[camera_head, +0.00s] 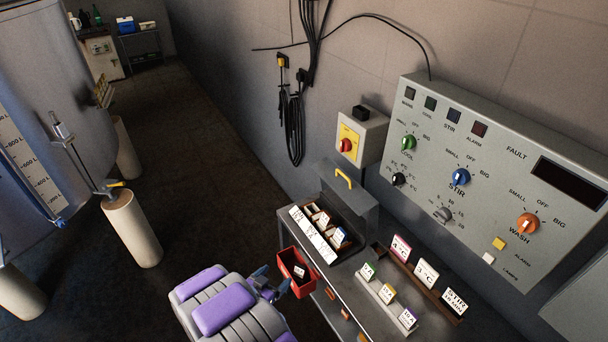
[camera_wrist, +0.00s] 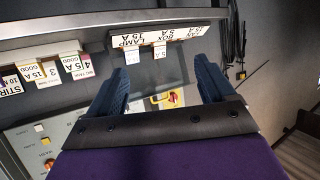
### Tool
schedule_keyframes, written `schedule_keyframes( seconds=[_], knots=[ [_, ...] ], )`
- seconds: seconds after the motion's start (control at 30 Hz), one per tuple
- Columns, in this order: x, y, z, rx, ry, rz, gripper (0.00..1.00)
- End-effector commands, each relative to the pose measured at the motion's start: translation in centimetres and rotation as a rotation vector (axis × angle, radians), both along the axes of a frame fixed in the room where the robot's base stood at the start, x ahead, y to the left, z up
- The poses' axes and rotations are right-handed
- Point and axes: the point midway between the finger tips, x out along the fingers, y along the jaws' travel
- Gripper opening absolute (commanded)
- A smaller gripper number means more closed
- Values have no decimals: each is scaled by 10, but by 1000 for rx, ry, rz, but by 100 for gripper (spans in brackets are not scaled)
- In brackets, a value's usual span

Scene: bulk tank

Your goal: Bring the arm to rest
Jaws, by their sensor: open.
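My gripper (camera_head: 272,281) is at the end of my purple and grey arm, low in the middle of the head view. Its two blue fingers are apart, just left of a small red bin (camera_head: 285,262) on the near side of the grey bench (camera_head: 345,288). In the wrist view the fingers of my gripper (camera_wrist: 167,84) stand wide apart with nothing held between them. I cannot tell whether a finger touches the bin.
A fuse box (camera_head: 352,205) with a yellow-handled lid and labelled compartments stands on the bench. Label cards stand in racks (camera_head: 425,288) beside it. A control panel (camera_head: 490,170) and red-knob switch box (camera_head: 358,138) hang on the wall. A tank (camera_head: 45,110) stands left; dark floor (camera_head: 190,150) lies between.

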Motion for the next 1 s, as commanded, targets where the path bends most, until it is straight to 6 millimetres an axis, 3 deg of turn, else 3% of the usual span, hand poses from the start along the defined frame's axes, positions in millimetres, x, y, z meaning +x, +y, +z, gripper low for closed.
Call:
schedule_keyframes(
  seconds=[0.17,0.37,0.7,0.87,1.0],
  knots=[
    [4,4,3,29,17,7,83],
    [24,31,28,198,117,81,83],
    [37,69,115,488,331,302,83],
    [25,68,162,566,426,412,83],
    [7,56,203,603,504,502,83]
  ],
)
